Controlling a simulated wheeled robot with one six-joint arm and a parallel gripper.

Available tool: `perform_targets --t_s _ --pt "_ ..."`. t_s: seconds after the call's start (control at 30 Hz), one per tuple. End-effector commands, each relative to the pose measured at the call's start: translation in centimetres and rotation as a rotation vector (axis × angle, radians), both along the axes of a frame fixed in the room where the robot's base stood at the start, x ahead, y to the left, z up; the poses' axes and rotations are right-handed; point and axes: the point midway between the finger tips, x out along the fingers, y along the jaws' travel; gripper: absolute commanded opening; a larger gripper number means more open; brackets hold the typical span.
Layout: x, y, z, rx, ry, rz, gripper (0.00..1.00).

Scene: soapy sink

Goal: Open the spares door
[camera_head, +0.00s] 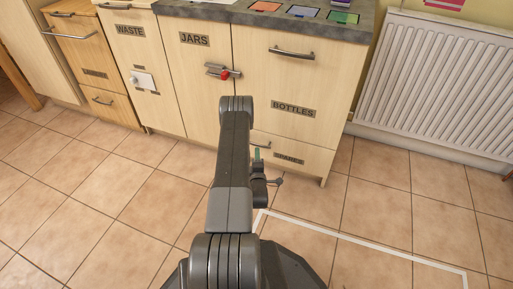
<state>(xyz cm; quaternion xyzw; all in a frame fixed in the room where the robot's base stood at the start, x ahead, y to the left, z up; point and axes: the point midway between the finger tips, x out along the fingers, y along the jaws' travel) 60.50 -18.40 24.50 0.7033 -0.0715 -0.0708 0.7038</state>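The spares door (312,167) is the low wooden panel under the bottles front. Its small dark label (289,158) is hard to read. A metal handle (262,146) shows at its upper left, partly hidden by my arm. The panel looks closed. My gripper (268,182) hangs below the far end of my arm, low in front of this panel. My arm hides part of it, and its fingers are too small to tell whether they are open. I cannot tell whether it touches the handle.
The bottles front (318,78) and the jars door (195,52), with a red knob (224,75) at its handle, look closed. The waste door (143,75) stands left. A radiator (440,85) is on the right wall. A white line (350,240) marks the clear tiled floor.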

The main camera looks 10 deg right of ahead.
Motion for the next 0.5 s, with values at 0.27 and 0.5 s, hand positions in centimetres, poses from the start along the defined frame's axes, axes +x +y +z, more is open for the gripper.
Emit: perform_targets --t_s 0.27,0.5 --pt "5.2 -1.0 -0.2 0.000 -0.003 0.000 0.36" --pt "7.0 -1.4 -0.1 0.001 0.000 0.000 0.36"
